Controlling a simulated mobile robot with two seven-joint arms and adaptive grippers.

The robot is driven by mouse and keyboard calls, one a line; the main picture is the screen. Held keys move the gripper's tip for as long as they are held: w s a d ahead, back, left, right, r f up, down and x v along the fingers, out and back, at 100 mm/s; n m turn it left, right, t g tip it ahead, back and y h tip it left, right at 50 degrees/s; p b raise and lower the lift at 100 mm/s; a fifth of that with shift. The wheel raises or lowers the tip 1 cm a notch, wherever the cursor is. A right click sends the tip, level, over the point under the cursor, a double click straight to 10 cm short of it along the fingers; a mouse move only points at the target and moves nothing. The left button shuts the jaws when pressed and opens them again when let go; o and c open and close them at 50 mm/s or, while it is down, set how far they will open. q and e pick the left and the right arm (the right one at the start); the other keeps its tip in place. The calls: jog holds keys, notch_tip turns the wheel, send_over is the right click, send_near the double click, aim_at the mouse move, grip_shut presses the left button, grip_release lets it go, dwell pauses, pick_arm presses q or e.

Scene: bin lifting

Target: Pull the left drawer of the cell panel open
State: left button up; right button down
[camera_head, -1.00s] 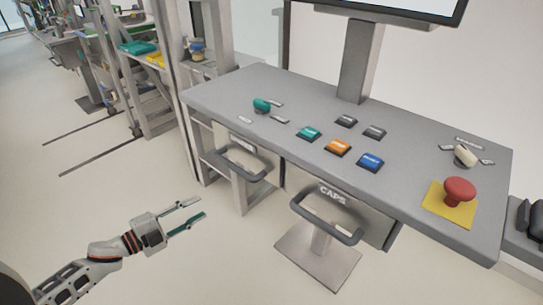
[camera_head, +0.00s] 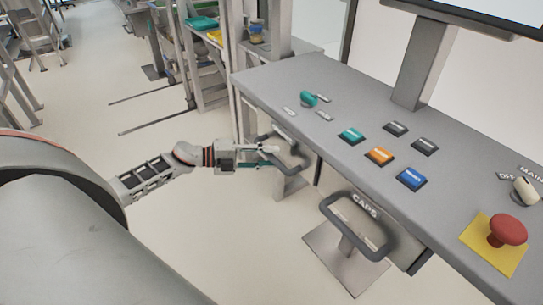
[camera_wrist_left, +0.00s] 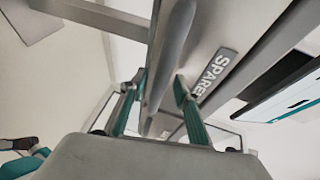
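The left drawer sits under the grey cell panel (camera_head: 330,122), with its front close beneath the panel edge. Its grey bar handle (camera_head: 303,163) is partly covered by my left gripper (camera_head: 272,158) in the head view. In the left wrist view, the handle (camera_wrist_left: 172,45) runs between the two teal-padded fingers of my left gripper (camera_wrist_left: 158,85). The fingers are apart, with visible gaps beside the bar, so the gripper is open around it. A label reading SPARE (camera_wrist_left: 214,73) is on the drawer front. My right gripper is not in view.
A second drawer marked CAPS, with its own handle (camera_head: 345,222), is to the right. The panel top carries a teal knob (camera_head: 309,99), several coloured buttons and a red emergency button (camera_head: 507,230).

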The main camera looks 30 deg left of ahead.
pick_arm(q)
jog(key=shift+w+d, duration=0.3)
grip_shut()
jog(key=shift+s+f, duration=0.1)
